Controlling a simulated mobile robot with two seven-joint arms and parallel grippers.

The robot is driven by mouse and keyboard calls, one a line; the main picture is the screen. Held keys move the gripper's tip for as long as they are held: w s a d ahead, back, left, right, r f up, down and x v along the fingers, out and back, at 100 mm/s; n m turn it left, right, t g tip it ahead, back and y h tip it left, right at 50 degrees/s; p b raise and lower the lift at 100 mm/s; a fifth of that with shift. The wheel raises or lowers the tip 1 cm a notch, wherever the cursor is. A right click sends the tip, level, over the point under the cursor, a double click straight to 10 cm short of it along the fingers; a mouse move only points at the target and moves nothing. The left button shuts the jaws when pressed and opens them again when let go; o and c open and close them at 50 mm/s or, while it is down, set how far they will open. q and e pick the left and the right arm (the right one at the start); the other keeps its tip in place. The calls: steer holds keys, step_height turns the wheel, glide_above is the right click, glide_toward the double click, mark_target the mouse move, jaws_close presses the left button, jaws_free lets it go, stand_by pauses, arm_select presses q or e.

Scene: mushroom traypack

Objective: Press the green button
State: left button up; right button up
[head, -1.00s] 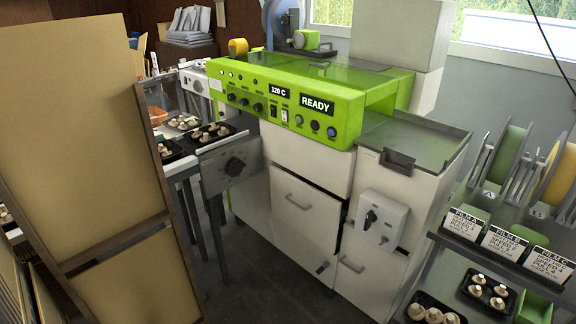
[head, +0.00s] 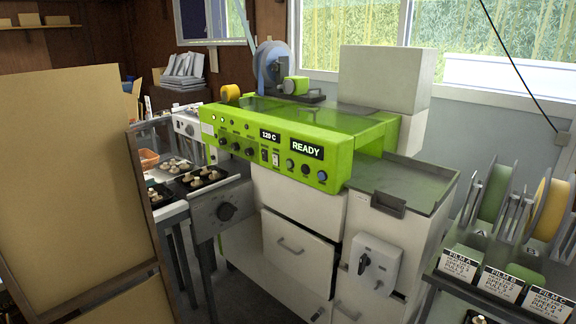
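The lime-green packing machine (head: 235,117) stands in the middle of the head view. Its front panel carries small lamps, black knobs, a "120 C" display (head: 269,136) and a "READY" display (head: 306,149). Below the displays sit a pair of small switches and a row of round dark buttons (head: 306,169). The rightmost round button (head: 322,176) looks bluish; I cannot tell clearly which control is green. Neither of my grippers is in view.
A large tan board (head: 65,170) blocks the left foreground. Trays of mushrooms (head: 200,179) lie at the machine's left end. A grey control box (head: 374,264) projects from the right cabinet. A shelf with film rolls and label cards (head: 500,283) stands at the right.

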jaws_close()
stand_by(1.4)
